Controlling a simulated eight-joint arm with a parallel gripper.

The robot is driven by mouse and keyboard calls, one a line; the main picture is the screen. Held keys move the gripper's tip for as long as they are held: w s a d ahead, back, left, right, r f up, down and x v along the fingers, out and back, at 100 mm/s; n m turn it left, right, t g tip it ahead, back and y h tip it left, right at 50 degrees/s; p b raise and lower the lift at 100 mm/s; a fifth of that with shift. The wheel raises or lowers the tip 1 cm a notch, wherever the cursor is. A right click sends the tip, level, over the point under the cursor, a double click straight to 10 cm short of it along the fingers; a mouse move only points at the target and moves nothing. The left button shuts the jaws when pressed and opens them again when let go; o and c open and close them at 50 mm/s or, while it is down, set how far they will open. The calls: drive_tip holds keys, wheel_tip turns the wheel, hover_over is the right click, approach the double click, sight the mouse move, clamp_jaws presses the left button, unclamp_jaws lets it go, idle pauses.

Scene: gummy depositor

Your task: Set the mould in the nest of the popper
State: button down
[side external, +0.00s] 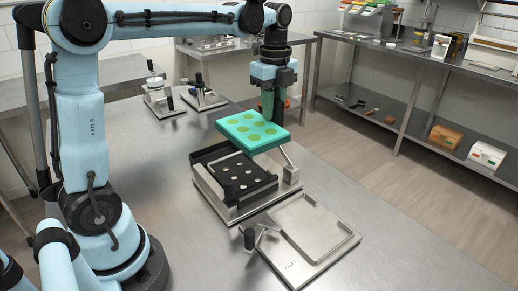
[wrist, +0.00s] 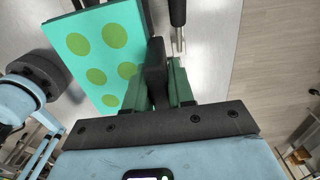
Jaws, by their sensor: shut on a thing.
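The mould (side external: 244,127) is a flat teal slab with several round yellow-green fills. It is nearly level, in the air above the back right part of the popper. It also shows at the upper left of the wrist view (wrist: 86,62). My gripper (side external: 270,116) is shut on the mould's far right side and points down. In the wrist view its green fingers (wrist: 160,82) close around a dark upright piece at the mould's edge. The popper's nest (side external: 214,171) is a black recess with several pale round pins, set in a steel base. The mould hides the nest's back right corner.
A steel plate with a raised rim (side external: 308,222) and a dark knob (side external: 249,237) lies in front of the popper. A steel lever bar (side external: 289,157) stands at the popper's right. Two small hand devices (side external: 163,97) (side external: 203,95) stand at the back. Bare table lies at left.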

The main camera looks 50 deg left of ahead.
sight(261, 116)
drive_tip(key=a, duration=0.1)
drive_tip(key=s+a, duration=0.1)
drive_tip(key=a, duration=0.1)
drive_tip(key=shift+s+a, duration=0.3)
drive_tip(key=f, duration=0.4)
drive_tip(key=shift+w+d+f, duration=0.1)
drive_tip(key=shift+d+f, duration=0.05)
drive_tip(key=shift+d, duration=0.05)
drive_tip(key=shift+f, duration=0.35)
drive_tip(key=shift+f, duration=3.1)
drive_tip(key=shift+f, duration=0.35)
drive_tip(key=shift+f, duration=0.5)
drive_tip(key=c, duration=0.9)
unclamp_jaws()
